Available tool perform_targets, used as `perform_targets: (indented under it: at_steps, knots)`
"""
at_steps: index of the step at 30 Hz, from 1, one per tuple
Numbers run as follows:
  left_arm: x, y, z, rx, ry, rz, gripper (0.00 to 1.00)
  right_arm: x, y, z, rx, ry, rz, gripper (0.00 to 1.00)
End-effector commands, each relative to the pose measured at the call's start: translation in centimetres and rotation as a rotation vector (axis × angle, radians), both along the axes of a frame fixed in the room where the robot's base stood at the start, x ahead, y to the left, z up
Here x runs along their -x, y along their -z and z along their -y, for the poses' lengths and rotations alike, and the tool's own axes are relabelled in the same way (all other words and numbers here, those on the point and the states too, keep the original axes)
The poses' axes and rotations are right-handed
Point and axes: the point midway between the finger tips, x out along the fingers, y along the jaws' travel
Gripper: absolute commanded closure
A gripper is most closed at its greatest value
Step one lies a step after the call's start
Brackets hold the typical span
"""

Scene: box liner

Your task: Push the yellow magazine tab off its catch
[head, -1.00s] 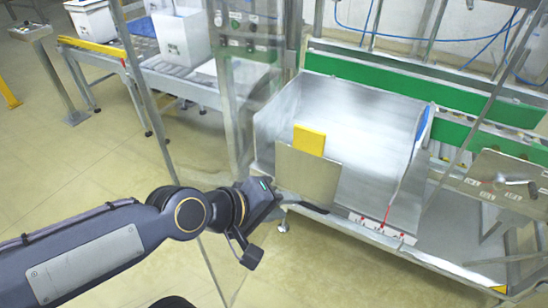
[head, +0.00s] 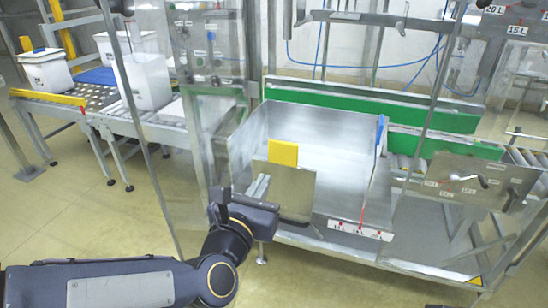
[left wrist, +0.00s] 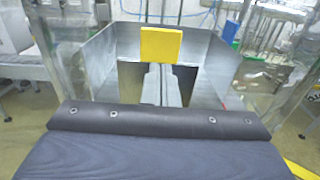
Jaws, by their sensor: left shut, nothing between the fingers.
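The yellow magazine tab (head: 283,153) stands upright at the top of a grey metal plate (head: 292,194) on the front of the open metal magazine. It also shows in the left wrist view (left wrist: 161,45), straight beyond the fingers. My left gripper (head: 260,187) is shut and empty, with its fingers at the left part of the plate, below and left of the tab. In the left wrist view the fingertips (left wrist: 161,70) appear just under the tab; I cannot tell whether they touch the plate. The catch is not clearly visible. My right gripper is not in view.
The metal magazine tray (head: 335,175) is open and looks empty. A thin upright post (head: 150,150) stands left of it. A green rail (head: 345,115) runs behind. White bins (head: 146,80) stand on the conveyor at the left.

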Motion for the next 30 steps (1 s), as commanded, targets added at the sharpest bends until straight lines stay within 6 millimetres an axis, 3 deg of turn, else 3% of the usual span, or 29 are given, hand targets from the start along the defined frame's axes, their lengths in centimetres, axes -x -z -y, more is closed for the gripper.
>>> perform_targets:
  at_steps: [6,13,18,30]
  knots:
    - [-4.7,-0.2,1.5,-0.003,-0.001,-0.002,1.00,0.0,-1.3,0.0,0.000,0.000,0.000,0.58]
    - [-8.0,-0.1,2.6,-0.003,0.000,-0.001,1.00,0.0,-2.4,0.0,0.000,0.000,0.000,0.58]
    - [-9.0,-0.1,2.9,-0.002,0.001,0.000,1.00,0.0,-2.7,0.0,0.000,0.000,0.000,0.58]
    - [-9.3,0.2,3.0,-0.002,0.000,0.001,1.00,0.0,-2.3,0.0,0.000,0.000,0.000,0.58]
